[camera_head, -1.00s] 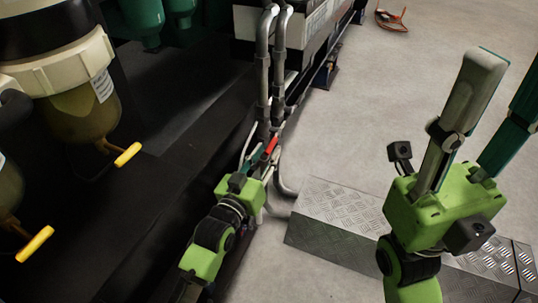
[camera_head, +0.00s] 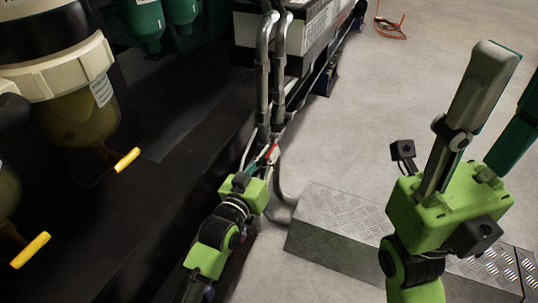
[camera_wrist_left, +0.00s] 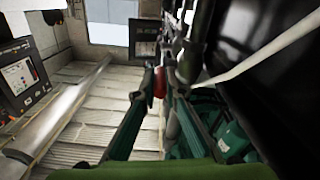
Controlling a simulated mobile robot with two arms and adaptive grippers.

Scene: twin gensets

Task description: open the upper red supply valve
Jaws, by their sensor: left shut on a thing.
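The red supply valve handle (camera_head: 271,152) shows as a small red piece on the grey pipes beside the dark genset base. My left gripper (camera_head: 268,160) is at it, with its fingers around the red part. In the left wrist view the red handle (camera_wrist_left: 160,83) sits between the tips of the two teal fingers, and my left gripper (camera_wrist_left: 161,88) is shut on it. The valve body is mostly hidden by the fingers and pipes. My right gripper (camera_head: 508,88) is raised at the right, fingers apart and empty.
Two vertical grey pipes (camera_head: 263,85) rise just beyond the valve. A metal tread step (camera_head: 335,225) stands on the floor to the right. Yellow-handled drains (camera_head: 127,160) hang under filter bowls at the left.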

